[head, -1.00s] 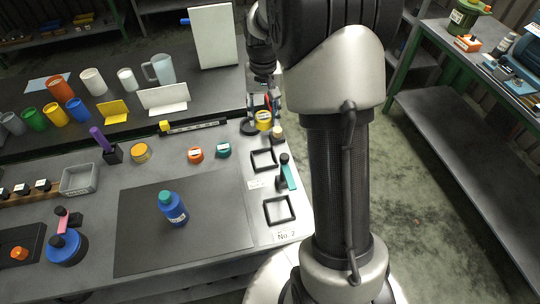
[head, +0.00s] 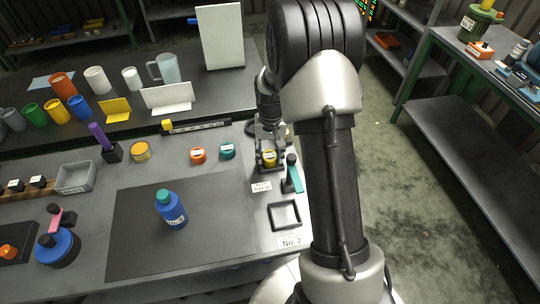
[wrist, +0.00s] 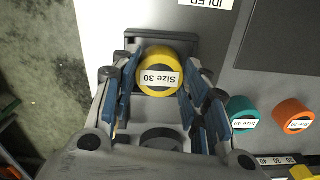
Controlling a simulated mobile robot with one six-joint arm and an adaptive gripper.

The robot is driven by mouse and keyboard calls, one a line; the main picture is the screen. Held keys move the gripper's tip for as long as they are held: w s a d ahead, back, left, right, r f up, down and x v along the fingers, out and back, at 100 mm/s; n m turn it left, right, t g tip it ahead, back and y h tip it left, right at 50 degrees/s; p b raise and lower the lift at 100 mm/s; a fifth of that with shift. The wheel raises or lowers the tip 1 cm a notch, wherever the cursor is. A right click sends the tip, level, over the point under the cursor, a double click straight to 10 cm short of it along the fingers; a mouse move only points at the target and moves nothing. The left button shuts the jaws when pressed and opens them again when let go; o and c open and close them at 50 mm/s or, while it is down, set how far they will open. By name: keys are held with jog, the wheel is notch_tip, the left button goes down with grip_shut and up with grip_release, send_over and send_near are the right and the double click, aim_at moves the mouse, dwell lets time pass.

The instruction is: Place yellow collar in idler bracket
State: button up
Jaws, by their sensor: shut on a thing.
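The yellow collar (wrist: 159,62), labelled "Size 30", sits between the fingers of my gripper (wrist: 158,80) in the wrist view. In the head view the collar (head: 269,160) and my gripper (head: 270,148) are over the upper square black frame. That black frame (wrist: 188,43) shows around the far side of the collar in the wrist view, beside a white label reading "IDLER" (wrist: 207,3). My gripper is shut on the collar. The fingers hide much of the frame, and I cannot tell whether the collar touches its floor.
A second square black frame (head: 285,214) lies nearer, by a "No. 2" label. A teal part with a black knob (head: 293,174) stands just right of my gripper. Teal (head: 227,151) and orange (head: 198,155) collars lie to the left. A blue bottle (head: 171,209) stands on the dark mat.

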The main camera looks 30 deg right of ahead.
jog(key=shift+f, duration=0.25)
jog(key=shift+f, duration=0.15)
jog(key=o, duration=1.4)
jog(key=shift+c, duration=0.2)
notch_tip(320, 180, up, 13)
jog(key=p, duration=0.4)
notch_tip(320, 180, up, 6)
jog(key=r+t, duration=0.1)
send_over(270, 156)
jog(key=s+a, duration=0.3)
jog(key=s+a+r+n+t, duration=0.1)
jog(key=s+a+r+n, duration=0.2)
jog(key=s+a+r, duration=0.4)
jog(key=s+a+r+n+t, duration=0.1)
jog(key=s+a, duration=0.1)
jog(key=s, duration=0.5)
jog(key=s+a+r+n+t, duration=0.1)
jog(key=s+a, duration=0.1)
jog(key=s, duration=0.6)
jog(key=shift+s+r+t, duration=0.25)
jog(key=shift+r+t, duration=0.05)
